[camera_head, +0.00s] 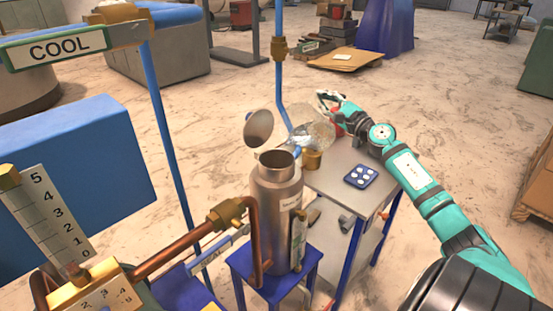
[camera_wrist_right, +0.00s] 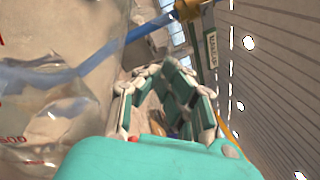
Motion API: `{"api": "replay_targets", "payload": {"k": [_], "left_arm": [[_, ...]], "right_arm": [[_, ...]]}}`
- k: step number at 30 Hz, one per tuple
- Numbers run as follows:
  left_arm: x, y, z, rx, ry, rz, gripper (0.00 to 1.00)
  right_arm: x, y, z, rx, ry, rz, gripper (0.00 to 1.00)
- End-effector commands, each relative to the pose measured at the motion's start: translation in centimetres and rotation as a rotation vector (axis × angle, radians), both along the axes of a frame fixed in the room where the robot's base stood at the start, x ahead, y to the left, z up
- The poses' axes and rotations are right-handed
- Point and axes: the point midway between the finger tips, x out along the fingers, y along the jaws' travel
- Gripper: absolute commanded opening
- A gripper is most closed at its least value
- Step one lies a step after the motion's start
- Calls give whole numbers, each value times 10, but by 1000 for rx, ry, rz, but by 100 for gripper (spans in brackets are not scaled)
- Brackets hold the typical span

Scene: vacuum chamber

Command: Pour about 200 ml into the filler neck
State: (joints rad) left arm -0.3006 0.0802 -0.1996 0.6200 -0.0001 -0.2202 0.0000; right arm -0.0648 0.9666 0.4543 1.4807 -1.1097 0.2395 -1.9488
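A clear jug (camera_head: 313,130) is tilted to the left, its mouth close to the open filler neck (camera_head: 280,158) of the tall metal vessel (camera_head: 275,205). My right gripper (camera_head: 328,100) is at the jug's far right side and appears shut on it; the grip itself is hard to see. In the right wrist view the fingers (camera_wrist_right: 166,75) come close together, and the jug's clear wall (camera_wrist_right: 50,110) with red markings fills the left. I cannot make out a stream or the liquid level. My left gripper is not in view.
A round metal lid (camera_head: 258,127) stands up behind the neck. A brass cup (camera_head: 312,159) and a blue dotted block (camera_head: 360,176) are on the grey side table (camera_head: 340,200). A blue pipe (camera_head: 279,80) rises behind the jug. Copper piping (camera_head: 180,240) runs in front at left.

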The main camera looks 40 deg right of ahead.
Motion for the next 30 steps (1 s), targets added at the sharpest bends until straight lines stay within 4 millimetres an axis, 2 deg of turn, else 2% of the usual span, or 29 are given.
{"api": "replay_targets", "payload": {"k": [5, 20, 30], "left_arm": [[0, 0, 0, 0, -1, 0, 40], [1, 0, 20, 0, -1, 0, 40], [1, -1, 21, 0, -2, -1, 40]], "right_arm": [[0, 2, 4, -25, -5, -1, 0], [0, 9, 30, -97, -5, -1, 0], [0, 10, 32, -106, -6, -2, 0]]}}
